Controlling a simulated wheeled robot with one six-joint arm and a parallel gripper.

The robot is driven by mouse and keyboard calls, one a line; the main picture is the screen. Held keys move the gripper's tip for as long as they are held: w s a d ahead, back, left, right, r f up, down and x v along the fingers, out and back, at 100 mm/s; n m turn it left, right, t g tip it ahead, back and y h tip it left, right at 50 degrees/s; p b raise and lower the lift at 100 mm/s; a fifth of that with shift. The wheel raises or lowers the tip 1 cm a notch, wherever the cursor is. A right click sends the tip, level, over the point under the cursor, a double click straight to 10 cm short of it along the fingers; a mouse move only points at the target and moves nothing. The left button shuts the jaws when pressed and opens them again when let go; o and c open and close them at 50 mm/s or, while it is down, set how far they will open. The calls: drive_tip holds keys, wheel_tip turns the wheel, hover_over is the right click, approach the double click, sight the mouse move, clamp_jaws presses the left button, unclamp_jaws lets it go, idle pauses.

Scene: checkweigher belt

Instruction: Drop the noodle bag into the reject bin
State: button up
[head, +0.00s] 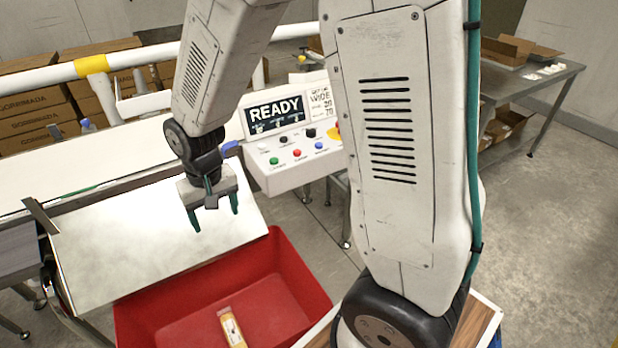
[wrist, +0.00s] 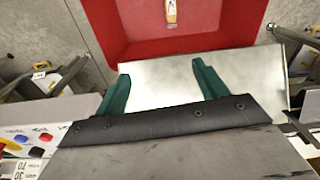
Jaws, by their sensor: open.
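The noodle bag (head: 231,327), a small yellow-orange pack with a pale label, lies on the floor of the red reject bin (head: 283,262). In the wrist view the bag (wrist: 171,12) shows at the top edge, partly cut off, inside the red bin (wrist: 215,30). My gripper (head: 213,222) is open and empty, its green fingers pointing down above the sloped metal chute. In the wrist view its two fingers (wrist: 158,88) are spread apart with nothing between them. The gripper is apart from the bag and farther back than it.
The pale sloped chute (head: 110,250) leads down to the bin. A control panel (head: 300,160) with a READY screen (head: 275,115) stands behind the gripper. Cardboard boxes (head: 30,105) stand behind a white rail (head: 50,75). A metal table (head: 550,75) is at the right, with open floor before it.

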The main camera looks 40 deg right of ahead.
drive_tip(key=s+d+r, duration=0.4)
drive_tip(key=s+r, duration=0.5)
drive_tip(key=s, duration=0.2)
drive_tip(key=s+d+r+n, duration=0.1)
drive_tip(key=s+d+r, duration=0.2)
drive_tip(key=s+r, duration=0.6)
drive_tip(key=shift+s+d+r+t, duration=0.3)
drive_tip(key=shift+s+d, duration=0.05)
drive_tip(key=shift+s, duration=0.7)
